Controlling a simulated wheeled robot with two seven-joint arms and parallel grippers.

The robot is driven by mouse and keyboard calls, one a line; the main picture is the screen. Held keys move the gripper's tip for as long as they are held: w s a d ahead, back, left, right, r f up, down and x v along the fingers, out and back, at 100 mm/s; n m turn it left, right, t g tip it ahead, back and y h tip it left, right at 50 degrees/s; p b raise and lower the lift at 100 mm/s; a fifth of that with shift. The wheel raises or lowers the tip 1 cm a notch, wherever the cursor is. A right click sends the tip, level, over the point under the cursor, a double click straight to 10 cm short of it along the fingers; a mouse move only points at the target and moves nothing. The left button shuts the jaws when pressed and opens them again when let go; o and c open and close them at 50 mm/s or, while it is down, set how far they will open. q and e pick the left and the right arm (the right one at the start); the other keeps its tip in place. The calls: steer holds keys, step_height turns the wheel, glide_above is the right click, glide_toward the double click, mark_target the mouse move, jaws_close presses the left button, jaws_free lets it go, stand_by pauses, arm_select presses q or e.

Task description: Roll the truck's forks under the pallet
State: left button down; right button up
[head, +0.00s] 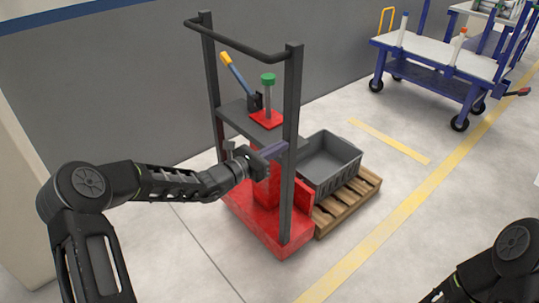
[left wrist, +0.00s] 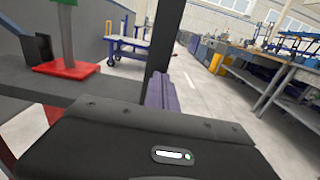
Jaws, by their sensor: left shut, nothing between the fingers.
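The truck (head: 265,222) has a red base and a dark upright frame with a top handlebar (head: 240,50). The wooden pallet (head: 348,208) lies on the floor at the truck's right side, with a grey crate (head: 330,162) on it. The truck's base is close against the pallet's near end; the forks are hidden, so I cannot tell how far under they are. My left gripper (head: 275,150) is shut and empty, in front of the frame near its right post. Its purple-grey fingers also show in the left wrist view (left wrist: 160,92). My right gripper is out of view.
A blue cart (head: 440,60) with a pale top stands at the back right. A grey wall (head: 110,90) runs behind the truck. Yellow lines (head: 400,215) mark the floor. The floor right of the pallet is clear. Workbenches (left wrist: 270,75) stand farther off in the left wrist view.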

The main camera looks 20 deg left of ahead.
arm_select(q)
steer(key=shift+w, duration=0.1)
steer(key=shift+x, duration=0.8)
